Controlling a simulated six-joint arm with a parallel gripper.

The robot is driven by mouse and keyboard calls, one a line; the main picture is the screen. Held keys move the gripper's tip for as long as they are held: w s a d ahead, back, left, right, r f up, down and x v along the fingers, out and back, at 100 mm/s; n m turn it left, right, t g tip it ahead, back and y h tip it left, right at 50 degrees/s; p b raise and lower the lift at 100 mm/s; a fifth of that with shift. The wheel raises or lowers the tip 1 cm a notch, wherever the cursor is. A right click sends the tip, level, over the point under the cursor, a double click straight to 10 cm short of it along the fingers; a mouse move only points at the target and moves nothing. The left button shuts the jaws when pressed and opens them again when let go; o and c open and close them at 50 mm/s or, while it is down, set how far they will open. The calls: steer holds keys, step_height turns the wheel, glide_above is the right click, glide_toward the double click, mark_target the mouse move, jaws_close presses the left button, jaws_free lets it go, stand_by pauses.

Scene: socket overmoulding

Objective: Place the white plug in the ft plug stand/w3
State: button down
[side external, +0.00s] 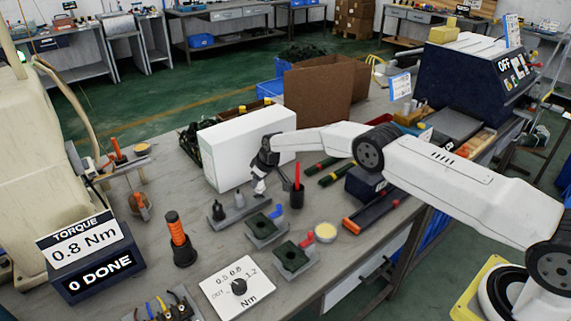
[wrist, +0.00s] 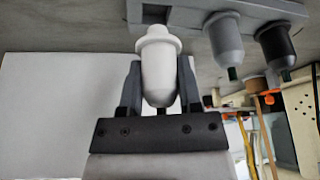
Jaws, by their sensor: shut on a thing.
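My gripper (wrist: 158,92) is shut on the white plug (wrist: 158,62), with one dark finger on each side of it. In the side external view, my gripper (side external: 260,178) holds the white plug (side external: 259,187) above the table, near the right end of the plug stand. The grey plug stand (side external: 222,224) carries a black plug (side external: 218,211) and a grey plug (side external: 239,200). In the wrist view, the stand (wrist: 185,17) lies just beyond the white plug's flanged end, with the grey plug (wrist: 226,45) and black plug (wrist: 277,45) to the right. I cannot tell whether the white plug touches the stand.
A large white box (side external: 235,150) stands close behind my gripper. A dark cup with a red tool (side external: 297,190) is to the right. Dark fixtures (side external: 262,228) and a torque dial plate (side external: 238,285) lie nearer the front. An orange-handled screwdriver (side external: 177,230) stands left.

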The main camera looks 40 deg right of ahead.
mark_target(259, 187)
steer(key=shift+w+f, duration=0.1)
steer(key=shift+f, duration=0.15)
steer(key=shift+w+f, duration=0.1)
steer(key=shift+f, duration=1.4)
steer(key=shift+f, duration=0.15)
steer(key=shift+c, duration=1.4)
jaws_free()
steer(key=shift+r, duration=0.35)
